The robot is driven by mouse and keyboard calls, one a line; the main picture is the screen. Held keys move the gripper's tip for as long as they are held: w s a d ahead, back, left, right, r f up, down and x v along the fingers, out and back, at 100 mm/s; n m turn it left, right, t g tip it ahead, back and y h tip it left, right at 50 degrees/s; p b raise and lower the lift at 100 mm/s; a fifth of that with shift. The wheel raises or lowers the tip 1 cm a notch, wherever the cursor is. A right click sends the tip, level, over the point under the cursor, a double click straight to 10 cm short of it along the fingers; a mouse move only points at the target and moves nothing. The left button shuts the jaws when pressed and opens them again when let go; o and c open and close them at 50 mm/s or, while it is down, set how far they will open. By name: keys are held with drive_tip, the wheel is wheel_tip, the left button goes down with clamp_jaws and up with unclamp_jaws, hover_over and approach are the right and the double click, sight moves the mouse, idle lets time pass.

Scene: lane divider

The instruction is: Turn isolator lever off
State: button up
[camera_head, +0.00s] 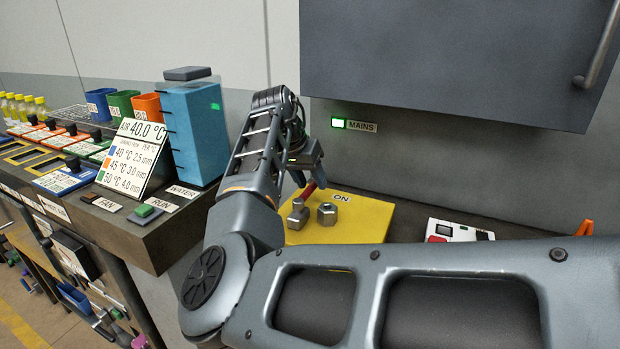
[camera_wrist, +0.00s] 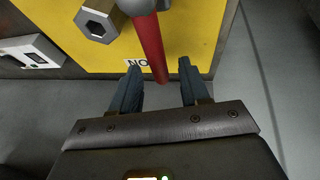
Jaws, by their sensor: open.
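The isolator lever is a red bar (camera_wrist: 149,45) on a grey metal hub. In the wrist view it runs down from the top, and its free end lies between the two open fingers of my gripper (camera_wrist: 158,85), with a visible gap on each side. In the head view the red lever (camera_head: 309,189) shows just below my gripper (camera_head: 308,172), partly hidden by it. The lever stands on a yellow panel (camera_head: 370,222) beside grey hex-shaped metal pieces (camera_head: 327,214). An "ON" label (camera_head: 341,197) lies near the lever; it also shows in the wrist view (camera_wrist: 135,64).
A green lamp (camera_head: 338,123) glows beside the "MAINS" label under a dark cabinet (camera_head: 450,55). A white box with a red part (camera_head: 455,232) sits right of the panel. A blue water container (camera_head: 190,130) and a bench with fan and run buttons stand on the left.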

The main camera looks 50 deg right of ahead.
clamp_jaws()
idle(0.6)
